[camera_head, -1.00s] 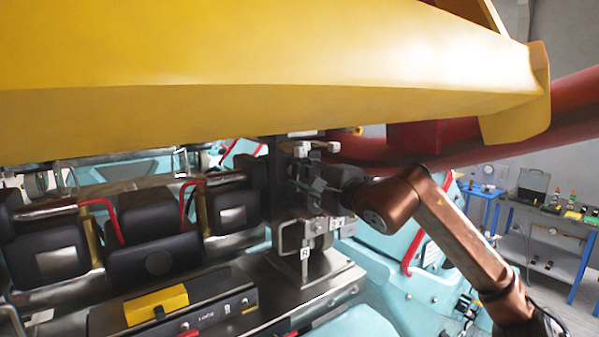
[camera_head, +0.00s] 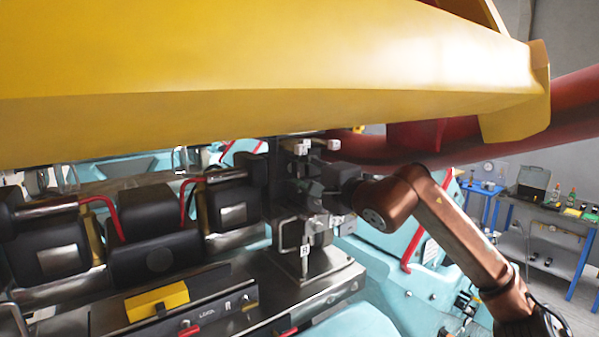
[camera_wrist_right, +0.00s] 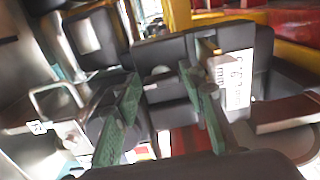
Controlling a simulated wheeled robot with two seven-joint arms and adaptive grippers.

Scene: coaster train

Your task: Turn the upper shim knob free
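My right gripper (camera_head: 318,192) is at the dark metal bracket assembly (camera_head: 285,190) under the yellow body, reaching in from the right. In the right wrist view its two green fingers (camera_wrist_right: 160,82) are apart, with a dark block and a small grey part (camera_wrist_right: 158,72) seen beyond the gap. Nothing is clearly held between them. Small pale fittings (camera_head: 318,146) show at the top of the assembly, above the gripper. I cannot tell which part is the upper shim knob; the gripper and dark parts hide some of the assembly. My left gripper is not in view.
The large yellow body (camera_head: 270,85) hangs low over the work area. A thick red tube (camera_head: 480,130) runs behind my right arm. Dark blocks with red handles (camera_head: 155,235) stand at left. A yellow block (camera_head: 157,302) lies in a tray in front. A workbench (camera_head: 545,207) stands far right.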

